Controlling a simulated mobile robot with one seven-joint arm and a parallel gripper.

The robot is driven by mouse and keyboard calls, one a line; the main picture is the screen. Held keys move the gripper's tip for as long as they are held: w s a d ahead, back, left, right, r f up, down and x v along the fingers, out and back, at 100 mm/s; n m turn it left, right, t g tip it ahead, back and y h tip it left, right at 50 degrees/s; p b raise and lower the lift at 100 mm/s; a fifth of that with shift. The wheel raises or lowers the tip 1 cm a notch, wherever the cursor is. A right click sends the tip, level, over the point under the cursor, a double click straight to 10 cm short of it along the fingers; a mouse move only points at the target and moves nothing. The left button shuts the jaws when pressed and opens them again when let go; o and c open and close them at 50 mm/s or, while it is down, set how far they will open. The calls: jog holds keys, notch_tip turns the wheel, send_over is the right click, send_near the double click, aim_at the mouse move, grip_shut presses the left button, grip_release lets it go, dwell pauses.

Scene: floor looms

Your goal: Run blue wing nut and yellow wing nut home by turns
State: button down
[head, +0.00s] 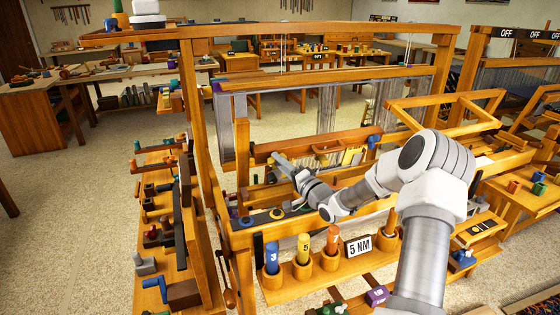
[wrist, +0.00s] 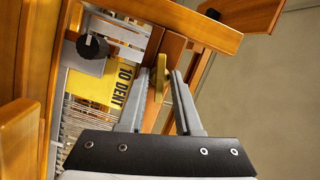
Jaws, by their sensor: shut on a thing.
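The yellow wing nut (wrist: 156,62) stands between my fingers in the wrist view, against a brown wooden bar. My gripper (wrist: 163,80) is shut on it. In the head view my gripper (head: 277,160) reaches the left end of the reddish-brown beam (head: 315,142) on the loom; the wing nut is small there and partly covered by the fingers. A blue piece (head: 374,141), which looks like the blue wing nut, sits at the right end of the same beam, apart from my gripper. How far either nut is screwed in cannot be told.
A yellow "10 DENT" plate (wrist: 100,88) and a black knob (wrist: 92,46) lie left of my fingers in the wrist view. Loom posts (head: 243,165) stand close by. A front shelf holds numbered blue, yellow and orange tools and a "5 NM" sign (head: 358,247).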

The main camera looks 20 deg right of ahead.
jog(key=shift+m, duration=1)
jog(key=shift+t+y, duration=0.3)
jog(key=c, duration=0.9)
grip_release()
jog(key=p+v, duration=0.1)
jog(key=v, duration=1.6)
jog(key=shift+s+d, duration=0.1)
jog(key=shift+s, duration=0.05)
